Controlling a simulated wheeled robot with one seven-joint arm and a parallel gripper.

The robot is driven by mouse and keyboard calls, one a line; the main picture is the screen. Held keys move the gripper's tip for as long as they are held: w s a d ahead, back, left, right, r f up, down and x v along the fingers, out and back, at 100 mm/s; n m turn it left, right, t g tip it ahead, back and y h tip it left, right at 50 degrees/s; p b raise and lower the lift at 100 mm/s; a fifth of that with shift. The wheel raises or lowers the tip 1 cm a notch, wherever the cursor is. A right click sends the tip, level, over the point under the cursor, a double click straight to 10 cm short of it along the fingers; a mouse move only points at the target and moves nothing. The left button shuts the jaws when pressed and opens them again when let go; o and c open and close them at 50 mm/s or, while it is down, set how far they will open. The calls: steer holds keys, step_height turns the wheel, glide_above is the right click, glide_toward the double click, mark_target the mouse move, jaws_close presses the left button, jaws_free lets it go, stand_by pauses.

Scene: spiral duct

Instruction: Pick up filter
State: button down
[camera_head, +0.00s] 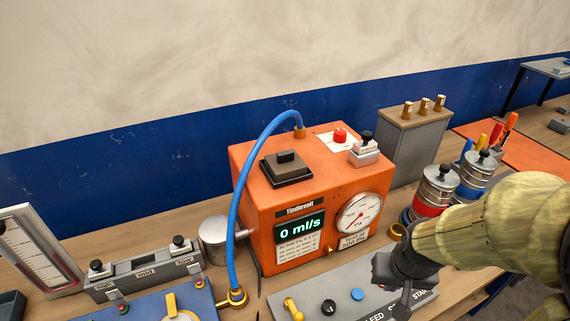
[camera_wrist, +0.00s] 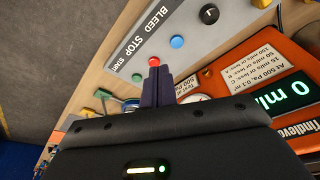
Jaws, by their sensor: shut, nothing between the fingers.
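No part in view is labelled as a filter, so I cannot tell which it is. Two metal canisters stand at the right in the head view, one with a red band (camera_head: 437,190) and one with a blue band (camera_head: 477,173). My gripper (camera_head: 404,303) is in front of them, at the right end of the grey control panel (camera_head: 380,302). In the wrist view my gripper's (camera_wrist: 155,75) fingers are together with nothing between them. The fingertips appear close to a red button (camera_wrist: 154,61) on the panel; whether they touch it is unclear.
An orange machine (camera_head: 255,215) with a gauge and a display reading 0 ml/s stands mid-bench. A blue hose (camera_head: 236,225) arches from its top to a brass fitting. A grey box (camera_head: 415,145) with brass posts stands behind. A tilted gauge board (camera_head: 32,250) is at left.

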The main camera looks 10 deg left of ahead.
stand_by(0.4)
